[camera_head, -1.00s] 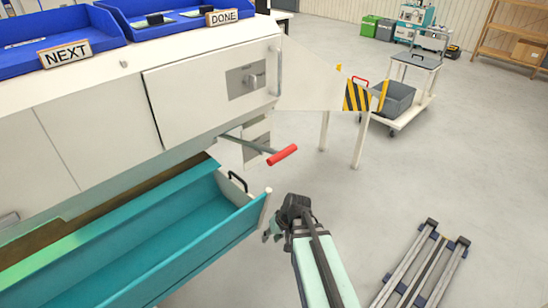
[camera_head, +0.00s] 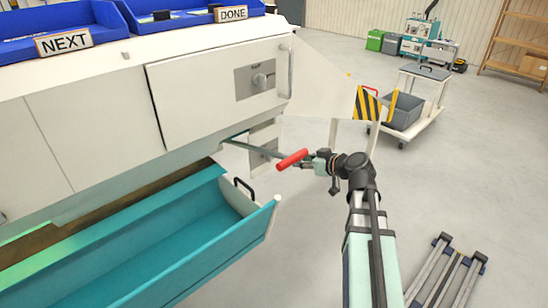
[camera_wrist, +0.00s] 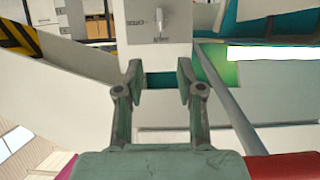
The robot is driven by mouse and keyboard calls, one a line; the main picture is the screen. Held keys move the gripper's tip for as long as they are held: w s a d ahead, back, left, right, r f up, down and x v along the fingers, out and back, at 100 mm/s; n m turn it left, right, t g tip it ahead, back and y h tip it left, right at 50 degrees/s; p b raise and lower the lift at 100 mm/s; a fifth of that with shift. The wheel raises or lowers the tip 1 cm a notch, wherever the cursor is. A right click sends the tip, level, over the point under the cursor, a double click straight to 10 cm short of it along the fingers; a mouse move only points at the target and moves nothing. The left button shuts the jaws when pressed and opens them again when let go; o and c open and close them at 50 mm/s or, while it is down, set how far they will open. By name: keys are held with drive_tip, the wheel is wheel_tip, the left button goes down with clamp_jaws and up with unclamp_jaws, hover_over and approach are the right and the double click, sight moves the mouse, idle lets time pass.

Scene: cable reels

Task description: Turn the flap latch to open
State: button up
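A small white panel (camera_head: 262,136) hangs under the machine's upper door and carries a grey latch plate (camera_head: 266,152), partly hidden by the rod in the head view. In the wrist view, a latch with a pale lever (camera_wrist: 160,18) sits on a white panel at top centre, beyond my fingertips; its lettering is too small to read. My gripper (camera_head: 320,161) is open and empty, right of the red handle in the head view. In the wrist view my gripper (camera_wrist: 159,78) has its two fingers apart, pointing toward the panel and not touching the latch.
The red handle (camera_head: 292,159) on a grey rod (camera_head: 245,148) lies close beside my gripper; it also shows in the wrist view (camera_wrist: 285,166). An open teal drawer (camera_head: 180,255) lies lower left. The upper door (camera_head: 205,95) has its own knob (camera_head: 262,80).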

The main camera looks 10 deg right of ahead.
drive_tip(key=b+x, duration=0.1)
drive_tip(key=x, duration=1.6)
drive_tip(key=shift+f, duration=0.2)
clamp_jaws()
